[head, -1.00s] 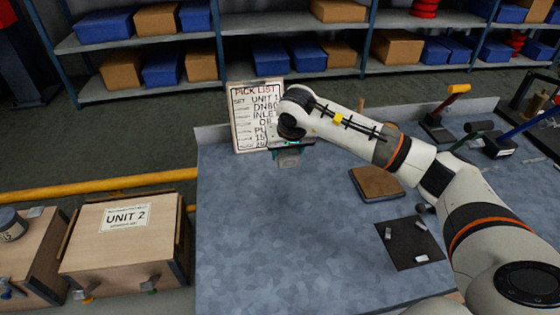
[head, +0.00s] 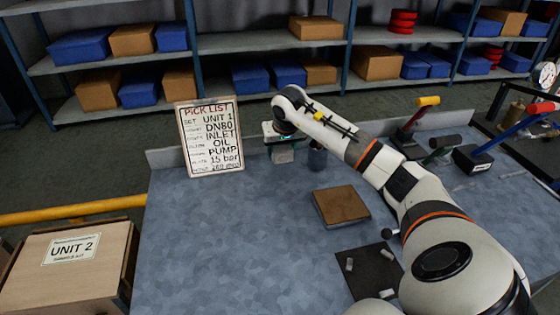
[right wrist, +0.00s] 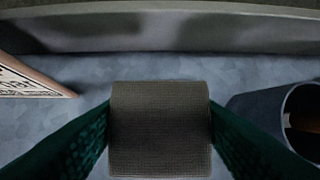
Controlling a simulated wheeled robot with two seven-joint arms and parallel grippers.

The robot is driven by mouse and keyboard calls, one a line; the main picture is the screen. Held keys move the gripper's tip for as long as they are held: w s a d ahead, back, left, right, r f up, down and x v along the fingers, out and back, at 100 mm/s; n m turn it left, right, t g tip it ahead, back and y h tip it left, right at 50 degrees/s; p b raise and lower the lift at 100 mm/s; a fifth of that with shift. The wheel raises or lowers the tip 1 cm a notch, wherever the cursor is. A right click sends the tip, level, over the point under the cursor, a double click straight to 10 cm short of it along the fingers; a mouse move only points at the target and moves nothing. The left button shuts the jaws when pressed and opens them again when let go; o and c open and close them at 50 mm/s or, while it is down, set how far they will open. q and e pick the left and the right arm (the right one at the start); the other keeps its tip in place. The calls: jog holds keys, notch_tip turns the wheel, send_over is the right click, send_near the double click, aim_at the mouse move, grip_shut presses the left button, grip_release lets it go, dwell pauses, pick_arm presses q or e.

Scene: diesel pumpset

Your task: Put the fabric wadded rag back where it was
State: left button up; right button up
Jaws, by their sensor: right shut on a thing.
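My right gripper (head: 283,157) is near the back edge of the workbench, to the right of the pick list board. It is shut on the wadded rag (right wrist: 160,128), a grey-brown block of woven fabric between the two green fingers in the right wrist view. In the head view the rag is mostly hidden by the gripper, and I cannot tell whether it touches the bench. My left gripper is not in view.
A dark blue cup (head: 317,158) stands close to the right of the gripper; it also shows in the right wrist view (right wrist: 262,112). The pick list board (head: 210,138) stands to the left. A brown-topped pad (head: 341,205) and dark mat (head: 365,272) lie nearer. The bench's left front is clear.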

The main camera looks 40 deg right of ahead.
aim_at(282, 160)
jog(key=shift+f, duration=0.7)
notch_tip(282, 160, down, 2)
jog(key=shift+f, duration=0.7)
jog(key=o, duration=1)
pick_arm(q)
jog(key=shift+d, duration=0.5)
pick_arm(e)
jog(key=shift+o, duration=0.2)
jog(key=shift+r, duration=0.1)
